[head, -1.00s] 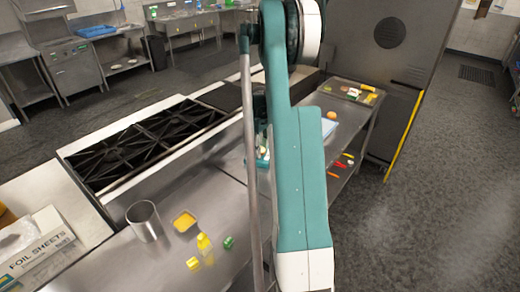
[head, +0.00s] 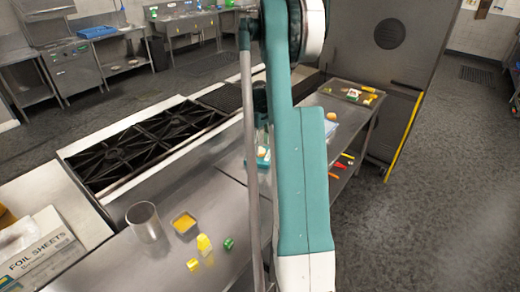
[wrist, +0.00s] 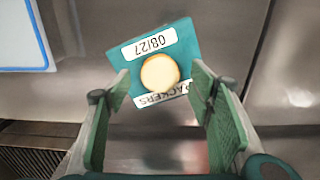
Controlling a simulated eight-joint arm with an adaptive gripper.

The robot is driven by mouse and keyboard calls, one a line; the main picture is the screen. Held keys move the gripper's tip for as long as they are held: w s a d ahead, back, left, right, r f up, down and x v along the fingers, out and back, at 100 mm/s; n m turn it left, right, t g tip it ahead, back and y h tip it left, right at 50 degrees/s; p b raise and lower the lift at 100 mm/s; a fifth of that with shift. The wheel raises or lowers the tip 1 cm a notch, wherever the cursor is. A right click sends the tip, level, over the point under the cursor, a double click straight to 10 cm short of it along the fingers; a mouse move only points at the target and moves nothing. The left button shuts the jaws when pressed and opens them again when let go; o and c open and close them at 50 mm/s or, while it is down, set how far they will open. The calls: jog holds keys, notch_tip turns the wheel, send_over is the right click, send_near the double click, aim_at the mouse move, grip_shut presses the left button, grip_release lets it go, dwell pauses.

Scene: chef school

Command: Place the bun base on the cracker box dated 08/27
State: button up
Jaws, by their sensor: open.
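The bun base (wrist: 160,73) is a small round cream disc with a browned edge. In the wrist view it lies over the top face of the teal cracker box (wrist: 185,38), between the white 08/27 label and the "CRACKERS" label, and partly covers the latter. My gripper (wrist: 158,78) is open above the box, with green fingers on either side of the bun base and clear of it. My arm hides the gripper there.
A blue-edged white board (wrist: 22,35) lies left of the box in the wrist view. My arm blocks the middle.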

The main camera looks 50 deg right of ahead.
notch_tip(320, 180, up, 9)
dwell(0.5)
dwell(0.5)
jog(key=a+r+t, duration=0.1)
jog(key=a+r, duration=0.5)
jog(key=a, duration=0.6)
jog(key=a+r+t+h, duration=0.1)
jog(key=a+r, duration=0.4)
jog(key=a, duration=0.6)
jog(key=a+r+t, duration=0.1)
jog(key=a+r, duration=0.5)
jog(key=a, duration=0.6)
jog(key=s+a+f+t, duration=0.1)
jog(key=s+a+t, duration=0.1)
jog(key=s+a, duration=0.8)
jog(key=s+a+f+t+y, duration=0.1)
jog(key=s+a+t, duration=0.1)
jog(key=s+a, duration=0.8)
jog(key=a, duration=0.7)
jog(key=shift+a+f, duration=0.25)
jog(key=shift+a, duration=0.05)
